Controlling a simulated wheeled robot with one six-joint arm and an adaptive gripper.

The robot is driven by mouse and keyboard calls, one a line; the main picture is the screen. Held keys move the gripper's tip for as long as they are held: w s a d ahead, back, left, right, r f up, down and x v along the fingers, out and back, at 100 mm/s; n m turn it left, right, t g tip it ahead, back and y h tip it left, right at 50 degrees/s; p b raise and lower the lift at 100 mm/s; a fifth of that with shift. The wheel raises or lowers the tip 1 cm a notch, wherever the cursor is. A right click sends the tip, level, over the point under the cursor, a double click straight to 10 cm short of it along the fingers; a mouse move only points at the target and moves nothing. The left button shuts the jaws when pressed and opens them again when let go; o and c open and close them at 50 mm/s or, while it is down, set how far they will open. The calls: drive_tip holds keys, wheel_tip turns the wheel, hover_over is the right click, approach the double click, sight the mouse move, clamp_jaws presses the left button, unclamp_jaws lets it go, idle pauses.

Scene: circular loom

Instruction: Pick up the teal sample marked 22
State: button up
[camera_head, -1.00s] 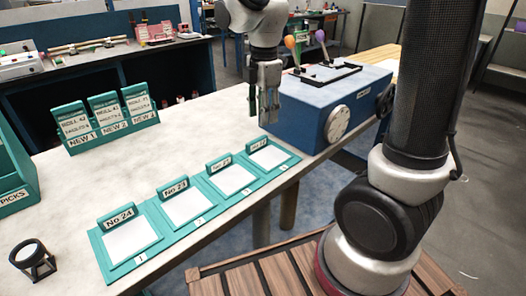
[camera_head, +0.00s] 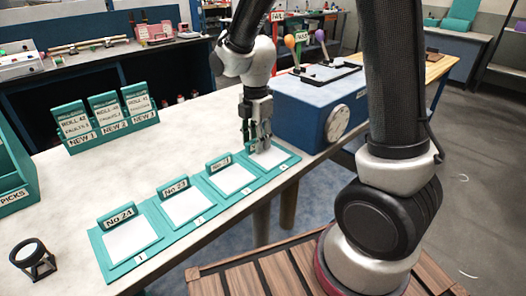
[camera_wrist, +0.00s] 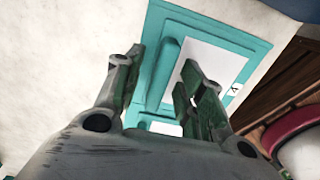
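A teal tray (camera_head: 164,253) on the table holds a row of white cards, each with a teal label block behind it. The left blocks read No 24 (camera_head: 118,215) and No 23 (camera_head: 173,188); the third block (camera_head: 218,163) is too small to read surely. My gripper (camera_head: 262,146) is low over the rightmost place and largely hides its block. In the wrist view my open gripper (camera_wrist: 162,60) has a finger on either side of that teal block (camera_wrist: 162,78), whose number does not show. The white card (camera_wrist: 222,62) lies beside it. I cannot tell whether the fingers touch the block.
A blue box with a dial (camera_head: 310,108) stands close right of my gripper. Teal holders with NEW cards (camera_head: 105,120) stand at the back left, a PICKS rack (camera_head: 12,180) at the left edge. A black stand (camera_head: 33,260) is front left. The table's middle is clear.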

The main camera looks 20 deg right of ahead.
clamp_jaws()
